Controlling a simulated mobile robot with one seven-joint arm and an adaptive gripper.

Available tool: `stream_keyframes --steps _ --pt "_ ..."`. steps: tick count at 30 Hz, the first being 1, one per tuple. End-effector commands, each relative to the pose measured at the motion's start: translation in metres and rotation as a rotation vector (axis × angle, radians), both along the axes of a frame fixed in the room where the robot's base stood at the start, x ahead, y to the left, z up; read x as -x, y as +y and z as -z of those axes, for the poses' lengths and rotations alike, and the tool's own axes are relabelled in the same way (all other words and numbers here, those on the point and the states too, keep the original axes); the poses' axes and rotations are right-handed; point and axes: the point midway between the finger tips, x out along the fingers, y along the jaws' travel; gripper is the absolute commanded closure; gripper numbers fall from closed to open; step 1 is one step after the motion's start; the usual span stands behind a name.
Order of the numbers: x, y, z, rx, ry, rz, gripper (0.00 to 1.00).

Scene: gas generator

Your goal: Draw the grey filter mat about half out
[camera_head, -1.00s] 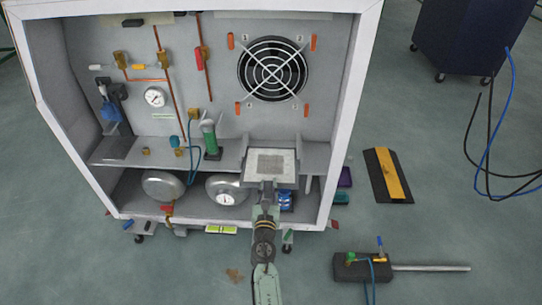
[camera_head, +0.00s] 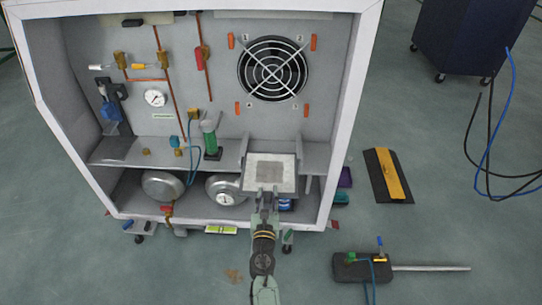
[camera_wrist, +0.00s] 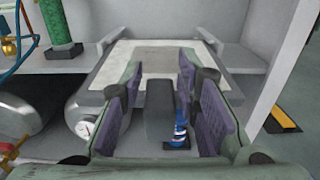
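The grey filter mat (camera_head: 270,171) lies flat in a pale frame, jutting toward me from the slot at the right end of the cabinet shelf. It also shows in the wrist view (camera_wrist: 160,57), beyond my fingers. A dark grey tab (camera_wrist: 160,108) at its front edge lies between my finger pads. In the wrist view my gripper (camera_wrist: 160,75) hides part of the mat's front edge.
Side guides (camera_head: 244,152) flank the mat. A green cylinder (camera_head: 211,138) stands on the shelf to the left. Round tanks (camera_head: 162,185) lie below. The cabinet's white right post (camera_head: 345,130) is near. The floor in front is mostly open.

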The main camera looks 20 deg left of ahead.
Motion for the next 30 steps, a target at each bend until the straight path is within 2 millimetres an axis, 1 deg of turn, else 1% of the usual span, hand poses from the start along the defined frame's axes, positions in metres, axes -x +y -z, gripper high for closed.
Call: stream_keyframes --steps 1,6,14,18,23,29,30 --pt "0.000 0.000 0.000 0.000 0.000 0.000 0.65" --pt "0.000 0.000 0.000 0.001 0.000 0.000 0.54" --pt "0.000 0.000 0.001 0.002 0.002 0.000 0.54" --pt "0.000 0.000 -0.001 -0.001 0.000 0.001 0.54" --pt "0.000 -0.001 -0.011 -0.002 -0.001 0.004 0.54" --pt "0.000 0.000 -0.027 -0.002 0.000 0.000 0.54" --pt "0.000 0.001 -0.034 -0.003 -0.004 -0.001 0.54"
